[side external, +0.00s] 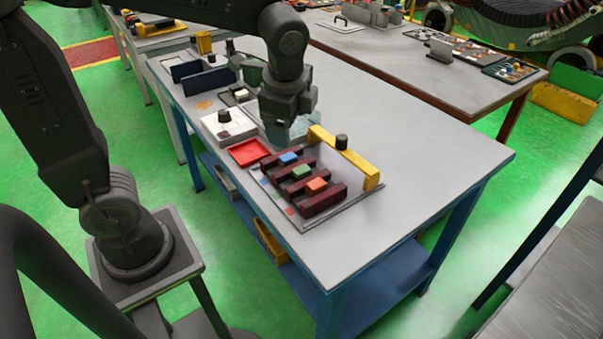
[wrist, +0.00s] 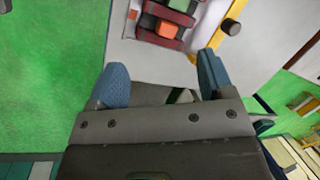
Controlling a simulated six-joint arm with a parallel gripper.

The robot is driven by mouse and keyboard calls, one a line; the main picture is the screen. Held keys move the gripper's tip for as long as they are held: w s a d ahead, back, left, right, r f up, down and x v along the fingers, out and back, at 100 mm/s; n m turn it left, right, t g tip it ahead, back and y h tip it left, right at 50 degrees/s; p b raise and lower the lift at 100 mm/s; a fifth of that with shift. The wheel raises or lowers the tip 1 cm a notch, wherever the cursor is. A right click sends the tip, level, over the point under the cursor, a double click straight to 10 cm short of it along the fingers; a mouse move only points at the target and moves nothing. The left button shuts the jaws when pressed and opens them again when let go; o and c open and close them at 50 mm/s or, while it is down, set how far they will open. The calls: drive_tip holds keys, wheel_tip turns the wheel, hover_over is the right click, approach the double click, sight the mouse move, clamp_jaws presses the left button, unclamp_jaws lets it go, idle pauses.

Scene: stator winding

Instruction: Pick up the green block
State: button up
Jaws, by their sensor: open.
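The green block (side external: 301,172) sits in a dark red slotted holder (side external: 322,203) on the table, between a blue block (side external: 288,158) and an orange block (side external: 317,186). In the wrist view the green block (wrist: 179,5) is partly cut off at the top edge, with the orange block (wrist: 166,27) below it. My gripper (side external: 300,127) is open and above the table, behind the holder and apart from the blocks. In the wrist view its two blue fingers (wrist: 162,65) are spread wide with nothing between them.
A yellow bar (side external: 345,157) with a black knob (side external: 341,142) runs along the holder's far side. A red tray (side external: 249,152) and a white box with a black knob (side external: 228,125) are to the left. The table's right side is clear.

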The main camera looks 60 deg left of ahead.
sight(302, 169)
drive_tip(key=w+f+m+g+y, duration=0.2)
drive_tip(key=w+f+m, duration=0.3)
drive_tip(key=w+m, duration=0.15)
drive_tip(key=x, duration=1.3)
drive_tip(key=shift+w+f, duration=0.25)
drive_tip(key=shift+f, duration=0.2)
